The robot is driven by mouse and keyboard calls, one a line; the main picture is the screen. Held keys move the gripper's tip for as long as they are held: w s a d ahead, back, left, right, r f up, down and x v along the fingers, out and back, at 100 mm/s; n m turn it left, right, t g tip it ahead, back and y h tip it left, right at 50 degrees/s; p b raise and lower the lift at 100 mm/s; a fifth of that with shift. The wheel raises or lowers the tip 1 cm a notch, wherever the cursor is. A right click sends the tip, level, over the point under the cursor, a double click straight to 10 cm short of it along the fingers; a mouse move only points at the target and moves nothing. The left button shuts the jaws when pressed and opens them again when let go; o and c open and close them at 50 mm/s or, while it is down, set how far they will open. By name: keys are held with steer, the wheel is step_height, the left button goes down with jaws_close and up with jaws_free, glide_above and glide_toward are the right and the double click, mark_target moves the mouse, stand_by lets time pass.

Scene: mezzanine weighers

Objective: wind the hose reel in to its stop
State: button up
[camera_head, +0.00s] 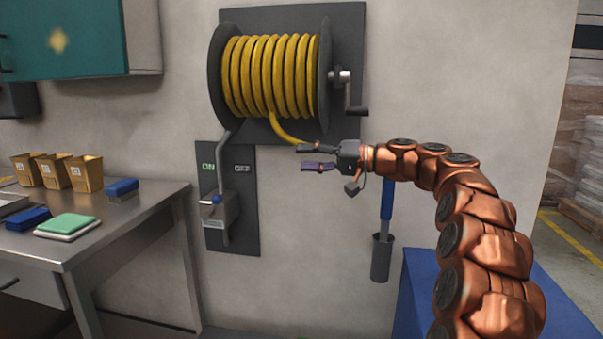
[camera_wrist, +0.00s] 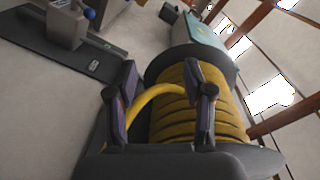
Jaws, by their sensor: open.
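The hose reel (camera_head: 325,75) is on the wall, a drum wound with yellow hose (camera_head: 270,75) between dark round flanges. Its crank (camera_head: 346,78) sticks out on the right side, with a dark handle (camera_head: 357,111) low on it. A loose length of hose (camera_head: 282,130) curves down from the drum toward my gripper (camera_head: 302,157). My gripper is open, below the drum, its fingers pointing left, away from the crank handle. In the wrist view, the loose hose (camera_wrist: 155,93) arcs across the space between my fingers (camera_wrist: 160,75); I cannot tell whether it touches them.
A panel marked ON and OFF (camera_head: 243,215) with a blue-knobbed lever (camera_head: 216,199) is left of my gripper. A blue-handled tool stands in a dark holder (camera_head: 381,262) below my wrist. A metal table (camera_head: 110,225) with yellow bins and a teal cabinet (camera_head: 70,40) are at left.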

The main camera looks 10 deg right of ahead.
steer(key=shift+s+a+f+g, duration=0.25)
steer(key=shift+s+a+f, duration=0.05)
steer(key=shift+a+f, duration=0.25)
steer(key=shift+s+a+f+g, duration=0.3)
steer(key=shift+a+f, duration=0.1)
steer(key=shift+f, duration=0.1)
steer(key=shift+c, duration=0.3)
